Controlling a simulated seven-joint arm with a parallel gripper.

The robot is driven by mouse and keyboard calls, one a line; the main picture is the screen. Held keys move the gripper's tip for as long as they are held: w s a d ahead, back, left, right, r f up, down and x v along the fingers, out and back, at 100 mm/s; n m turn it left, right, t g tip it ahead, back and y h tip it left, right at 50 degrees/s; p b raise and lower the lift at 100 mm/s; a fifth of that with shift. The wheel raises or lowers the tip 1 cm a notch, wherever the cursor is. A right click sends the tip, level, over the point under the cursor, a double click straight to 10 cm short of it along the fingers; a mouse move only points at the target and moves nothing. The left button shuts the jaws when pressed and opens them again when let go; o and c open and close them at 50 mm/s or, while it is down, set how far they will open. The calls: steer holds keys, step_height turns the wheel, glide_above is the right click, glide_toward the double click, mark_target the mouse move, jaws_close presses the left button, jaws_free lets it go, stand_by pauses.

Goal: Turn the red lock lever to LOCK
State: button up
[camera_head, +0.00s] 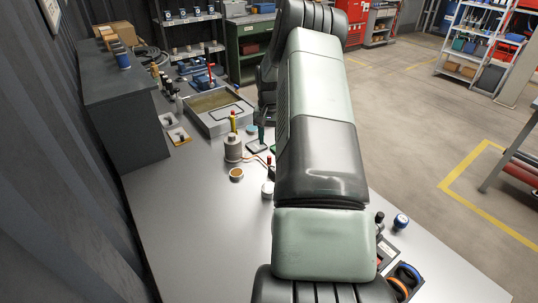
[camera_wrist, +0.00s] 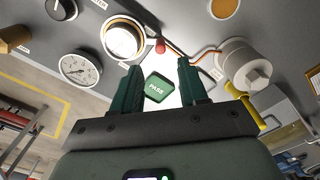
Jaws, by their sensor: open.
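A small red knob (camera_wrist: 160,46) shows in the wrist view, beside a round white-faced fitting with a metal rim (camera_wrist: 123,39). I take it to be the red lock lever; its position marking is too small to read. My gripper (camera_wrist: 160,66) is open, with its two dark green fingers apart and nothing held between them. The knob appears just beyond the gap between the fingertips, and I see no contact. A green PASS plate (camera_wrist: 158,87) shows between the fingers.
The wrist view shows a pressure gauge (camera_wrist: 73,70), a black dial (camera_wrist: 62,9), a silver cylinder with a hex end (camera_wrist: 243,65) and a yellow handle (camera_wrist: 244,104). In the head view, a metal tray (camera_head: 215,123) stands on the grey bench (camera_head: 180,220). The bench's left front is clear.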

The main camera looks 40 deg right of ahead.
mark_target(270, 157)
step_height(270, 157, down, 8)
steer(key=shift+r, duration=0.2)
steer(key=shift+c, duration=0.4)
jaws_close()
